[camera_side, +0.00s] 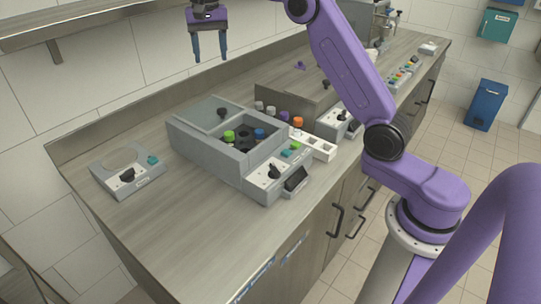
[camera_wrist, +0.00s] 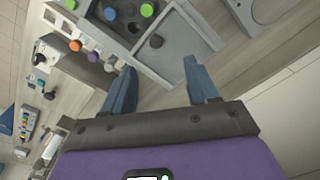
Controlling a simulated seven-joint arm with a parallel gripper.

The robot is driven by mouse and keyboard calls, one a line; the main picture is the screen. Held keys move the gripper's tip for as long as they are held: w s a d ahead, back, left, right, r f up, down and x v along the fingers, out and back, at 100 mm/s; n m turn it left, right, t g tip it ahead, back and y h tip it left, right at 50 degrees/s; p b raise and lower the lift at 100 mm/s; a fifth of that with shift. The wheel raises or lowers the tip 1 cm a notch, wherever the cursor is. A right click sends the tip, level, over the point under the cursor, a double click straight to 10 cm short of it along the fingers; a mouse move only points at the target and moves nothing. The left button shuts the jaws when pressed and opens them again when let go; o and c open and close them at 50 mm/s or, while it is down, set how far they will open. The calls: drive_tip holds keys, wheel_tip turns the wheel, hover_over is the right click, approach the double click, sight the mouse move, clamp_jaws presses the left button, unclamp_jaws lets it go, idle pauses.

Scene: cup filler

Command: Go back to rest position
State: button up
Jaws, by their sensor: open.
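My gripper (camera_side: 210,58) hangs high above the back of the counter at the top of the side view, its two blue fingers pointing down. The fingers are apart with nothing between them. In the wrist view my gripper (camera_wrist: 160,88) also shows open and empty, over bare counter and the edge of the grey machine. The grey machine (camera_side: 205,150) stands on the counter below and clear of my gripper. It has a sliding lid with a black knob (camera_side: 221,111), and an open bay holding green, blue and dark caps.
A small flat device (camera_side: 128,172) with a round recess sits at the left of the counter. A white rack (camera_side: 318,148) and several colored caps stand right of the machine. More devices line the counter's far end. A wall shelf (camera_side: 90,22) is at upper left.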

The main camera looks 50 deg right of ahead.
drive_tip(key=s+a+f+n, duration=0.2)
drive_tip(key=s+a+n, duration=0.35)
drive_tip(key=s, duration=0.45)
drive_tip(key=s+a+f+n, duration=0.1)
drive_tip(key=s+a+n, duration=0.45)
drive_tip(key=s, duration=0.35)
drive_tip(key=s+d+f+n, duration=0.2)
drive_tip(key=s+f+n, duration=0.1)
drive_tip(key=s, duration=0.5)
drive_tip(key=s+d+f+n, duration=0.2)
drive_tip(key=s+f+n, duration=0.1)
drive_tip(key=s, duration=0.5)
drive_tip(key=s+d+f+n, duration=0.2)
drive_tip(key=s+f+n, duration=0.1)
drive_tip(key=s, duration=0.5)
drive_tip(key=shift+d+f, duration=0.15)
drive_tip(key=shift+d, duration=0.05)
